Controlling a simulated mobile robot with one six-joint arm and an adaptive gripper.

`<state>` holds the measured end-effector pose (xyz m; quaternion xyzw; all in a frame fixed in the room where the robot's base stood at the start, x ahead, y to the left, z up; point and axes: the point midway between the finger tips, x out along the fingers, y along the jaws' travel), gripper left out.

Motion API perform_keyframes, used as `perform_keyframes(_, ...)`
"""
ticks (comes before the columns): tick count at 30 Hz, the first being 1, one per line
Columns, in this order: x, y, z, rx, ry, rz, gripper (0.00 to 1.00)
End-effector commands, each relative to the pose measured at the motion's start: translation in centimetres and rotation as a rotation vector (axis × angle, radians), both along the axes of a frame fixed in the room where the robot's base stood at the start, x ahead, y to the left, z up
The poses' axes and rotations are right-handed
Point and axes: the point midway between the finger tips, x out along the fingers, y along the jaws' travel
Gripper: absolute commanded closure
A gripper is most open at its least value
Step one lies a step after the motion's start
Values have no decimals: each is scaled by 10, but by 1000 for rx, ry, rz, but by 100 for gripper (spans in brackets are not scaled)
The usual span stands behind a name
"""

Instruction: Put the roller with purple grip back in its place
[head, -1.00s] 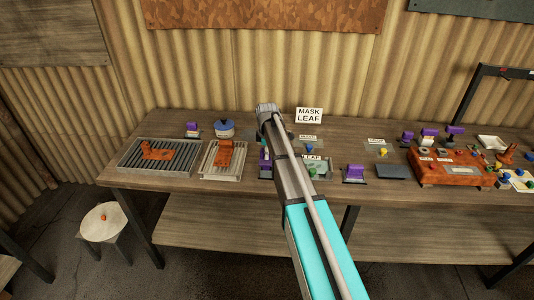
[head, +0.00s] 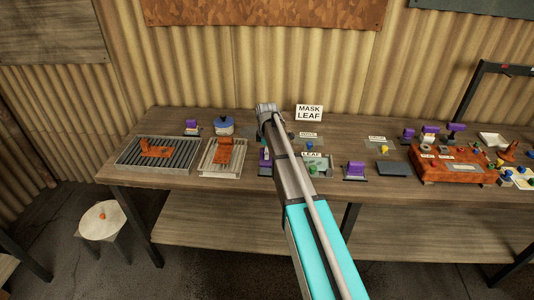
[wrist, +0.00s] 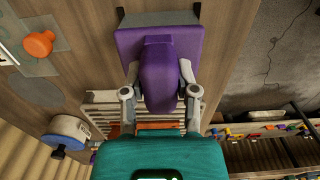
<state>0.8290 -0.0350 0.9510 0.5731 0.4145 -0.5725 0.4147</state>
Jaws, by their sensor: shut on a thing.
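My gripper (wrist: 159,78) is shut on a tool with a purple grip (wrist: 172,70), its two fingers on either side of the grip. A flat grey part (wrist: 160,18) with dark edges shows at the tool's far end; I cannot tell whether it is a roller. In the head view my arm hides the gripper, and only a bit of purple (head: 264,158) shows at the arm's left edge. Other purple-gripped tools stand on the workbench (head: 330,192): one at the back left (head: 191,127), one at the front (head: 355,170), and several at the right.
A dark pad (head: 394,169) and a rust-coloured box (head: 425,170) lie right. A "MASK LEAF" sign (head: 309,113) stands behind.

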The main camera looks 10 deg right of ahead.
Motion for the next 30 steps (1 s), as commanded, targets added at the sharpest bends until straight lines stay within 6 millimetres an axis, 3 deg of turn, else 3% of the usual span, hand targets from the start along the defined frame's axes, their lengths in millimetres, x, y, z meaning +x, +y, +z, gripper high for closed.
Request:
perform_keyframes(13,0,0,-7,0,0,0,100)
perform_keyframes(14,0,0,-6,0,0,0,57)
perform_keyframes(20,0,0,-6,0,0,0,21)
perform_keyframes(30,0,0,-6,0,0,0,21)
